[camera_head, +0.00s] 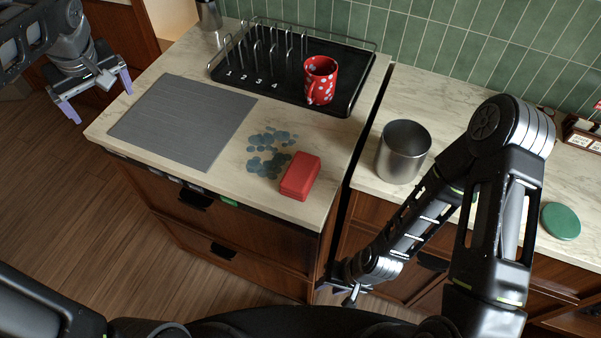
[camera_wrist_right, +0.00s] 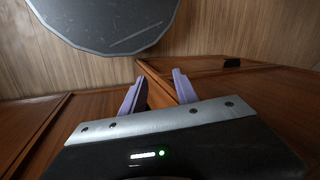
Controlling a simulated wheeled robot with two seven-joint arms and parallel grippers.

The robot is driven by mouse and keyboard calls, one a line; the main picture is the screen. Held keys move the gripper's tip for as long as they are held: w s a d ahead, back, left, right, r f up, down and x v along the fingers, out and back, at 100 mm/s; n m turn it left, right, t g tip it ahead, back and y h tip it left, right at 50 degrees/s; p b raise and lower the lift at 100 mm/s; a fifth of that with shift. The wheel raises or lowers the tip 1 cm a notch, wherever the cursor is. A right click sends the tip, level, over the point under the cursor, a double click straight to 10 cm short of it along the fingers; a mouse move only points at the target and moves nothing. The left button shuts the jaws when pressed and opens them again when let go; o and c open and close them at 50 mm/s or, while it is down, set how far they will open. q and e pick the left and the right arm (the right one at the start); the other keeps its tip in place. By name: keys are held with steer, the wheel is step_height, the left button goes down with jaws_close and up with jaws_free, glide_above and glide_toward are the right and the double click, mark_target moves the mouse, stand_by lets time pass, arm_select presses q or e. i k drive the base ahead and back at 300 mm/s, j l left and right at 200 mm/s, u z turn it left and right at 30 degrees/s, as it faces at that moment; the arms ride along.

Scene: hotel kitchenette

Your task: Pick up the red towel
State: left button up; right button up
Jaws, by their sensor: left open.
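The red towel (camera_head: 300,176) is a small folded block lying on the front right part of the marble-look island counter, beside a patch of blue-grey spots. My left gripper (camera_head: 100,106) is open and empty, left of the counter and well away from the towel. My right gripper (camera_head: 340,290) hangs low in front of the cabinets, below the counter top and apart from the towel; the arm partly hides it in the head view. In the right wrist view its two purple fingers (camera_wrist_right: 159,80) stand apart with nothing between them.
A grey mat (camera_head: 185,120) lies left of the spots (camera_head: 268,150). Behind is a black rack tray (camera_head: 290,65) with a red dotted mug (camera_head: 320,80). A metal canister (camera_head: 403,152) stands right of the gap between counters. A green disc (camera_head: 561,221) lies far right.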

mark_target(298, 182)
steer(key=k+l, duration=0.1)
steer(key=l, duration=0.45)
steer(key=k+l+z, duration=0.15)
steer(key=l, duration=0.9)
steer(key=z, duration=0.05)
